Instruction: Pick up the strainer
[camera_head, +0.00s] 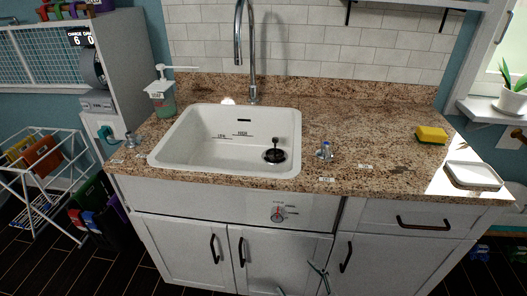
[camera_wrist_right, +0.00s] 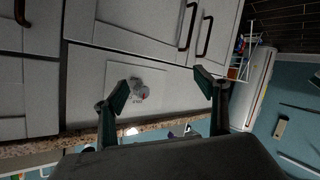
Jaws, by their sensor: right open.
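The strainer (camera_head: 275,154), a dark round piece with an upright knob, sits at the right side of the white sink basin (camera_head: 190,150). My right gripper (camera_head: 299,281) is low in front of the cabinet doors, at the bottom of the head view. It is below the counter and well apart from the strainer. In the right wrist view my right gripper (camera_wrist_right: 163,90) is open with nothing between its fingers. A cabinet panel with a round dial (camera_wrist_right: 138,90) lies beyond them. The strainer is not visible in the wrist view. My left gripper is not in view.
A chrome faucet (camera_head: 240,50) rises behind the sink. A soap dispenser (camera_head: 162,92) stands to its left. The counter's front edge lies between gripper and sink.

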